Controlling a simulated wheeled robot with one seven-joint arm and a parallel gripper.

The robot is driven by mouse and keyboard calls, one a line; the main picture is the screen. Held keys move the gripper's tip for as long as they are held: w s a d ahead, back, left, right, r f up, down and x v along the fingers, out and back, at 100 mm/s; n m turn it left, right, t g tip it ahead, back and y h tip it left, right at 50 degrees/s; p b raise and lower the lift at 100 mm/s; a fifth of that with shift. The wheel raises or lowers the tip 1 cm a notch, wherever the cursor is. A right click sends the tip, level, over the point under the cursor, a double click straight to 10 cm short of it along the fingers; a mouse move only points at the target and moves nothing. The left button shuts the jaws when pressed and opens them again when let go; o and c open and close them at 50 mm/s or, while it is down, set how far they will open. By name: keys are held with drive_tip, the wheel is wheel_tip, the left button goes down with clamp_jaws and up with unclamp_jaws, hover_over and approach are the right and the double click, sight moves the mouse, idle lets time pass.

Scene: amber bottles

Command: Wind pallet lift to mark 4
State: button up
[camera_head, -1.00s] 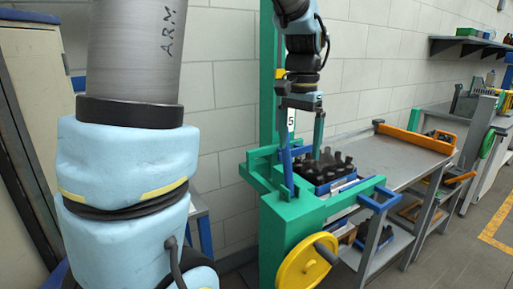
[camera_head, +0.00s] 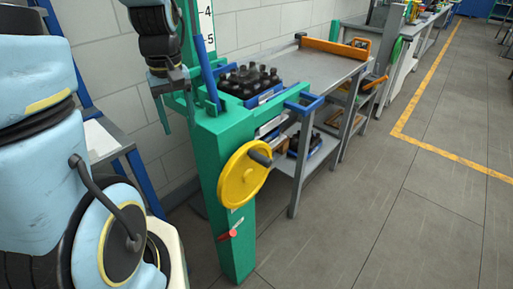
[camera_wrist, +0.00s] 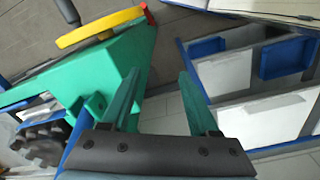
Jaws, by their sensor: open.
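The green pallet lift (camera_head: 228,130) has a yellow handwheel (camera_head: 238,185) with a dark crank knob (camera_head: 260,155) on its front. A white scale (camera_head: 206,28) above shows marks 4 and 5; which mark the lift stands at I cannot tell. My gripper (camera_head: 177,122) is open and empty, left of the lift's green frame, apart from the wheel. In the wrist view my gripper (camera_wrist: 158,76) has its fingers spread, with the yellow handwheel (camera_wrist: 92,29) and its knob (camera_wrist: 68,12) beyond them at the upper left.
A blue crate of dark bottles (camera_head: 250,82) sits at the lift beside a grey table (camera_head: 318,68) with an orange bar (camera_head: 335,50) at its far end. A red-handled part (camera_head: 228,235) sticks out below the wheel. Open floor (camera_head: 400,220) lies to the right.

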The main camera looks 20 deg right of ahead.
drive_tip(key=s+d+f+n+g+y+b, duration=0.1)
drive_tip(key=s+d+n, duration=0.1)
drive_tip(key=d, duration=0.8)
drive_tip(key=s+d+n+y+b, duration=0.1)
drive_tip(key=s+d+n, duration=0.15)
drive_tip(key=d, duration=0.85)
drive_tip(key=f+p, duration=0.1)
drive_tip(key=f, duration=0.2)
drive_tip(key=a+f+p, duration=0.1)
drive_tip(key=f, duration=0.3)
drive_tip(key=a+f+p, duration=0.1)
drive_tip(key=f, duration=0.2)
drive_tip(key=shift+s+f, duration=0.15)
drive_tip(key=shift+f, duration=0.1)
clamp_jaws()
